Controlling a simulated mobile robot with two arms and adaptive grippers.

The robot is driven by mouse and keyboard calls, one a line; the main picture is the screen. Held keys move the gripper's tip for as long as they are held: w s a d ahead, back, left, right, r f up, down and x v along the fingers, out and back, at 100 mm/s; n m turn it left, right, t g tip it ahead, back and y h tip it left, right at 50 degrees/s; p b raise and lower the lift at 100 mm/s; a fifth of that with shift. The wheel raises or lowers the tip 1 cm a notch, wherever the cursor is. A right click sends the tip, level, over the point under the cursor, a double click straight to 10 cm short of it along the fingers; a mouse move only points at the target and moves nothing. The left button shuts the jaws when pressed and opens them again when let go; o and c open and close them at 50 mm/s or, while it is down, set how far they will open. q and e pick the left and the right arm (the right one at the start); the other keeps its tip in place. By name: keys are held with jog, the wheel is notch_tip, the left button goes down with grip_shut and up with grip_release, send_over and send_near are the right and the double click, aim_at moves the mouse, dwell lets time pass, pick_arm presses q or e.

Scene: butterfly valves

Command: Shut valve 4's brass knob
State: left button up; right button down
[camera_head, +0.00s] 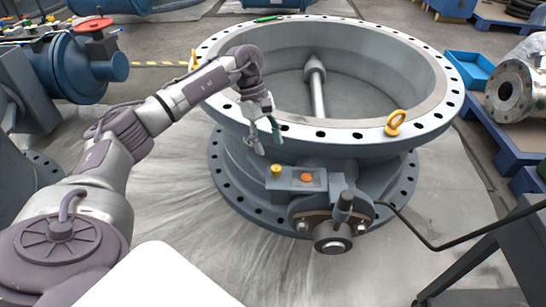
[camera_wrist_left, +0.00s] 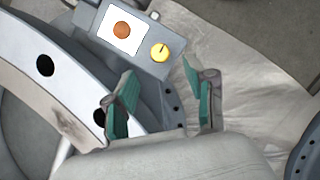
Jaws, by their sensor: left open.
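A round brass-yellow knob (camera_head: 276,170) stands on the grey control box (camera_head: 291,181) at the lower front of the large open valve body (camera_head: 245,172). In the left wrist view the brass knob (camera_wrist_left: 160,52) shows just past the fingertips, roughly between them. A dark mark crosses its top. My left gripper (camera_head: 266,144) is open and empty, above and slightly left of the knob, near the flange edge. Its green-padded fingers (camera_wrist_left: 160,82) are apart in the left wrist view and do not visibly touch the knob. I see no number 4. My right gripper is not in view.
An orange-brown round button (camera_head: 306,177) on a white plate sits right of the knob. The bolted flange (camera_head: 350,136) overhangs close by, with a yellow lifting eye (camera_head: 395,122). A black pipe (camera_head: 440,247) runs at right. Floor is open at front left.

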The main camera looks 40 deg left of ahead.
pick_arm(q)
jog(key=shift+v, duration=2.4)
jog(key=shift+f, duration=0.1)
